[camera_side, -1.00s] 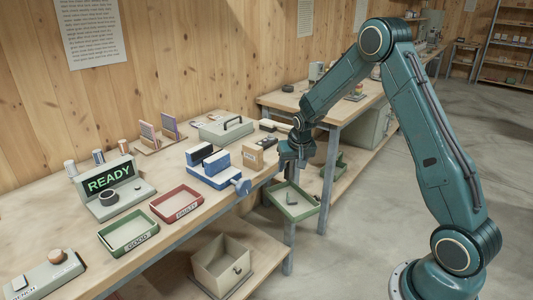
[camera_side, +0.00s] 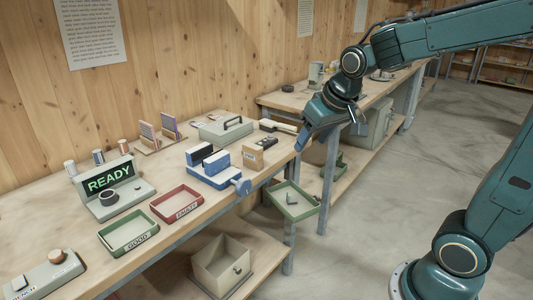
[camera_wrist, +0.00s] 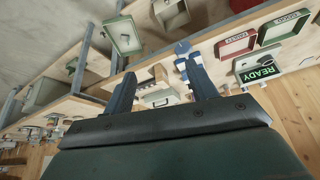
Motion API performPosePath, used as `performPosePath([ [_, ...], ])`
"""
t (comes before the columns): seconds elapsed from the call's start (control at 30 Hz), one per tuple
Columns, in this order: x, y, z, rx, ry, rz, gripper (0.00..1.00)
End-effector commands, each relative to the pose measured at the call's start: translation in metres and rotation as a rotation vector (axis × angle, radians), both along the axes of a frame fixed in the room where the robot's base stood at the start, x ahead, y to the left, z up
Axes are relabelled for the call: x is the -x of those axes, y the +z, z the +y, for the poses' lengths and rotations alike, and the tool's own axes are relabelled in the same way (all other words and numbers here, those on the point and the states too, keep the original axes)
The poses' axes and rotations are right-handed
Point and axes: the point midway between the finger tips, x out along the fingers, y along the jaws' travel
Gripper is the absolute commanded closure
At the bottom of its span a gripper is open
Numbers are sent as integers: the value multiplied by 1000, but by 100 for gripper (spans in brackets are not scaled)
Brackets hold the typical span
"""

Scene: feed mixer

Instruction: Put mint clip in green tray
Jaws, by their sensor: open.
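A small pale greenish piece (camera_side: 291,198), perhaps the mint clip, lies in a shallow green-rimmed tray (camera_side: 307,214) beside the bench's right end; the piece is too small to identify surely. The wrist view also shows this tray (camera_wrist: 137,48) and piece (camera_wrist: 124,39). Another green tray (camera_side: 107,246), labelled GOOD, is on the bench and looks empty; it also shows in the wrist view (camera_wrist: 272,37). My gripper (camera_side: 303,138) is open and empty, above and beyond the pale piece, near the bench's right end. Its two fingers (camera_wrist: 162,88) are apart in the wrist view.
A red-rimmed tray (camera_side: 157,205) sits beside the GOOD tray. A blue-and-white fixture (camera_side: 215,172), a tan box (camera_side: 253,156) and a grey case (camera_side: 226,130) stand on the bench. The READY display (camera_side: 109,178) is at left. An open box (camera_side: 222,265) is below.

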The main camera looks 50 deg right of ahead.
Motion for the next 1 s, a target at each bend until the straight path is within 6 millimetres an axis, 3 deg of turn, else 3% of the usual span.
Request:
performPosePath([
  [0.3, 73, 21, 35, 10, 131, -23, 43],
  [0.6, 133, 21, 54, 21, 237, -35, 43],
  [0.8, 151, 18, 59, 25, 269, -37, 43],
  [1.0, 153, 17, 59, 26, 274, -36, 43],
])
